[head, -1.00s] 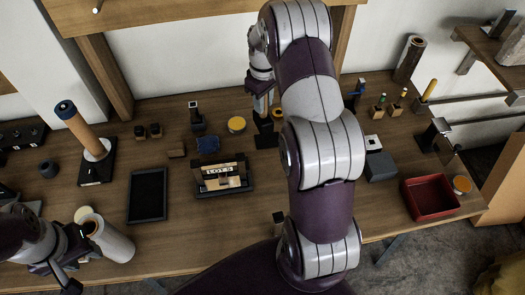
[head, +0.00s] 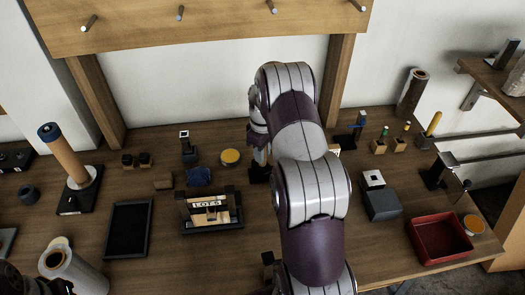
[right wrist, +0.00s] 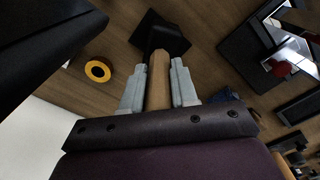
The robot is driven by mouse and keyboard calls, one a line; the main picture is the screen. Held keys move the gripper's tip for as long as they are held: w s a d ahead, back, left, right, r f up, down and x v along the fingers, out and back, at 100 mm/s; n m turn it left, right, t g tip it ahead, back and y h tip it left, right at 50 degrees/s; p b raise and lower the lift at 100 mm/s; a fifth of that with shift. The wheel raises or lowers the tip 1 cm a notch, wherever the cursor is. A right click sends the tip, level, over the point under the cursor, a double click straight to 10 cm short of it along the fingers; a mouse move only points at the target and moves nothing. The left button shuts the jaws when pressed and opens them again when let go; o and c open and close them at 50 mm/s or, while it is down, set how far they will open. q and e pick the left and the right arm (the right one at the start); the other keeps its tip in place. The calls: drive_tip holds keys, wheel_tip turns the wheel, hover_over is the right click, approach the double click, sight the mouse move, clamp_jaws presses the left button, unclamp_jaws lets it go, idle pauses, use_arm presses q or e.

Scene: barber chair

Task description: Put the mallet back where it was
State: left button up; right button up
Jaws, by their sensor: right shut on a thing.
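My right gripper (right wrist: 159,66) is shut on the wooden handle of the mallet (right wrist: 160,92) in the right wrist view. A dark block (right wrist: 161,33), which looks like the mallet's head, lies beyond the fingertips. In the head view this dark block (head: 258,175) shows low beside my right arm, close over or on the bench; I cannot tell if it touches. My right arm hides most of the handle there. A wooden rail with several pegs (head: 180,12) spans the top of the head view. Only part of my left arm shows at the bottom left; its gripper is out of frame.
The bench (head: 160,220) holds a yellow-topped tin (head: 230,157), a LOTS sign stand (head: 210,212), a black tray (head: 128,229), a paper-towel-like roll (head: 72,270), a grey box (head: 381,202) and a red tray (head: 440,238). A wooden post (head: 337,80) supports the rail.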

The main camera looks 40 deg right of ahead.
drive_tip(key=shift+f, duration=0.15)
drive_tip(key=o, duration=1)
